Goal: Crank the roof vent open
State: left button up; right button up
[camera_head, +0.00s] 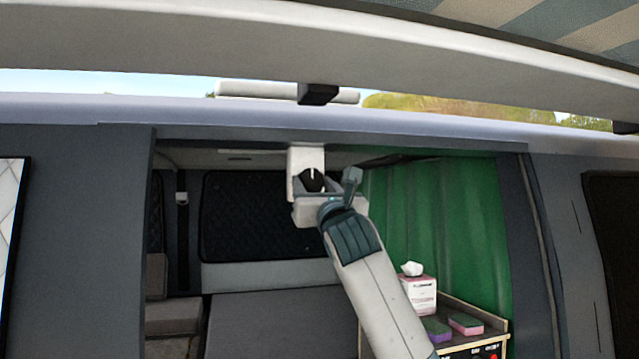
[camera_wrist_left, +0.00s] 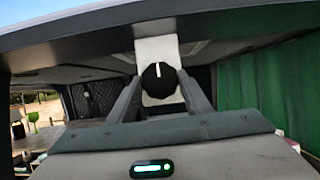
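The crank knob (camera_head: 312,180) is round and black with a white line, on a white housing (camera_head: 305,158) under the van's roof edge. In the left wrist view the knob (camera_wrist_left: 159,80) faces me with its line upright. My left gripper (camera_head: 316,189) points at it, fingers apart. In the wrist view the left gripper's fingers (camera_wrist_left: 160,90) stand on either side of the knob; a narrow gap seems to show, but I cannot tell contact for sure. A white slab (camera_head: 240,89) on the roof looks like the vent lid, lying low. My right gripper is not in view.
A green curtain (camera_head: 450,215) hangs at the right, above a cabinet (camera_head: 480,341) with a tissue box (camera_head: 420,292) and sponges (camera_head: 466,323). A grey bed (camera_head: 270,320) lies below. The door opening frames my arm.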

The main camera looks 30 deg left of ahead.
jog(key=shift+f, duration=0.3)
